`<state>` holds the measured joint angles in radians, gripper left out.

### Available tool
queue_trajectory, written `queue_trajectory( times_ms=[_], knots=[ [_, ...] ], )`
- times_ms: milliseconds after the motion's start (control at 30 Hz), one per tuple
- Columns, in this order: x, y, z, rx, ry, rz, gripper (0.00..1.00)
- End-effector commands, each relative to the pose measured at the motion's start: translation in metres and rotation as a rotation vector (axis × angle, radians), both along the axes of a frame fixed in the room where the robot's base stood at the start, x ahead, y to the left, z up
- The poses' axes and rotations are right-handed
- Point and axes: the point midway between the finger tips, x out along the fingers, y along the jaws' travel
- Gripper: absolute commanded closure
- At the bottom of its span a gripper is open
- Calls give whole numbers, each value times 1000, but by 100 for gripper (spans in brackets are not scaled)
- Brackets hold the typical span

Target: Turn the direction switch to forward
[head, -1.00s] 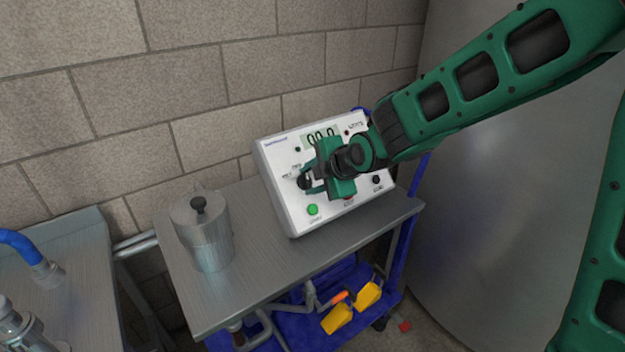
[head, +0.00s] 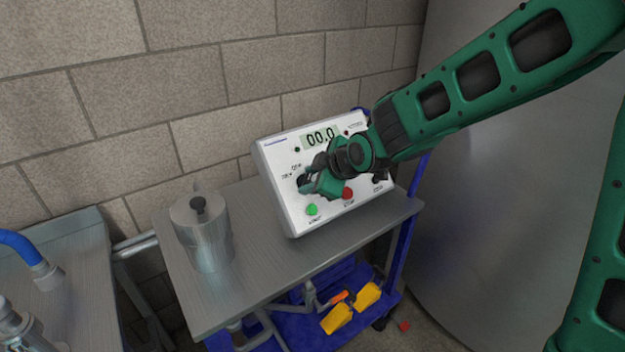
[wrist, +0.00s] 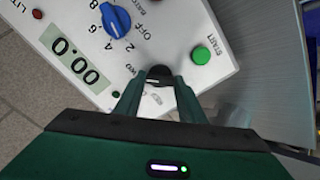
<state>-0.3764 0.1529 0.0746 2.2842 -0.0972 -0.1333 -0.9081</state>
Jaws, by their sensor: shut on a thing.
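The direction switch is a small black knob (wrist: 160,74) on the sloped white face of a control box (head: 285,212). My gripper (head: 306,183) reaches over the box and is shut on this knob. In the wrist view both fingertips (wrist: 158,90) sit on either side of it, touching it. A pale mark shows on the knob, and small lettering lies just beside it. The fingers partly cover the lettering, so I cannot tell which label the knob points at.
The box stands on a metal cart top (head: 262,262) beside a lidded metal jug (head: 203,238). The face also has a green start button (head: 312,210), a red button (head: 347,193), a blue dial (wrist: 117,20) and a display (head: 320,137) reading 00.0. A brick wall stands behind.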

Motion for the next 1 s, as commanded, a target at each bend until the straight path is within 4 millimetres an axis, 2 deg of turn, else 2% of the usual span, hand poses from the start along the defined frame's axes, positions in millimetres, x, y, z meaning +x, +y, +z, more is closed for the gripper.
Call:
queue_trajectory(
  times_ms=[33, 467, 500, 567, 867, 1000],
  knots=[
    [4, 1, 5, 10, -10, -7, 86],
    [5, 1, 6, 17, -9, -14, 86],
    [5, 1, 6, 17, -9, -14, 59],
    [4, 1, 6, 16, -8, -14, 45],
    [2, 1, 3, 13, -1, -11, 45],
    [-2, -2, 8, 13, -2, -12, 45]
  ],
)
